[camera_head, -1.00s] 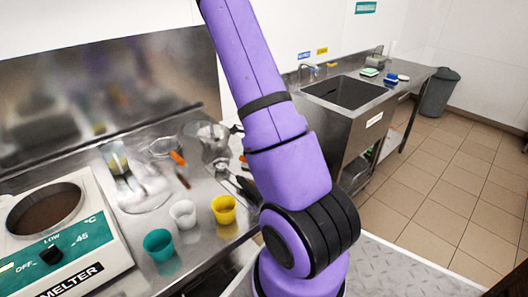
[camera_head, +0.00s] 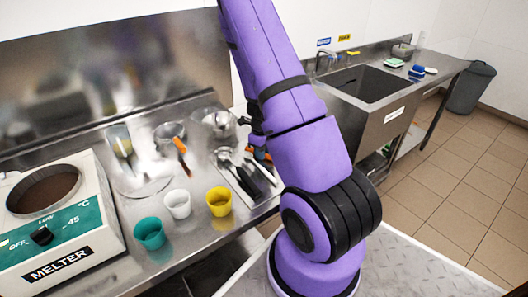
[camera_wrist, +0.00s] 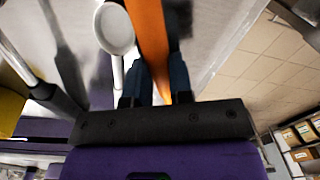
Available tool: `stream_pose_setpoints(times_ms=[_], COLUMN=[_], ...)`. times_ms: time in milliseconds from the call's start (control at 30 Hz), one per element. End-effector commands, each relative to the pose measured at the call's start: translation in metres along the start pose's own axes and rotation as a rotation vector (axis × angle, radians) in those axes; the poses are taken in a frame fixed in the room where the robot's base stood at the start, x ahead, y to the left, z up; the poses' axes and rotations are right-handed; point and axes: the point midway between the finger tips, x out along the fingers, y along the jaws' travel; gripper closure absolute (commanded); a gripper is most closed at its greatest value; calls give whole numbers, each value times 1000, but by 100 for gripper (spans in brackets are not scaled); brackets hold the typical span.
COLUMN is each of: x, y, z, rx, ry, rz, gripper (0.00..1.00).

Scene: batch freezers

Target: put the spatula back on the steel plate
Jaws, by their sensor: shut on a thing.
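My gripper (camera_wrist: 158,85) is shut on an orange strip, which looks like the spatula (camera_wrist: 149,35), in the wrist view. In the head view my gripper is mostly behind my arm, with a little orange showing beside it. The steel plate (camera_head: 226,173) appears to be the narrow tray on the counter, left of my arm, with spoons and dark-handled tools lying on it. In the wrist view a white spoon-like tool (camera_wrist: 115,28) lies just left of the spatula. The spatula's far end is out of view.
Teal (camera_head: 149,233), white (camera_head: 177,204) and yellow (camera_head: 219,201) cups stand near the counter's front edge. The melter (camera_head: 55,225) is at the left. An orange-handled tool (camera_head: 181,146) lies by a steel bowl (camera_head: 170,133). The sink (camera_head: 368,84) is at the right.

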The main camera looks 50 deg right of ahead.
Motion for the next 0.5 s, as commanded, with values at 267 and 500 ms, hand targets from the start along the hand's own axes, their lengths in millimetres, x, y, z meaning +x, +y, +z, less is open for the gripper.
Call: stream_pose_setpoints(times_ms=[267,500], x=[2,-3], y=[0,0], z=[0,0], rx=[0,0], ry=[0,-1], rz=[1,-1], gripper=[68,68])
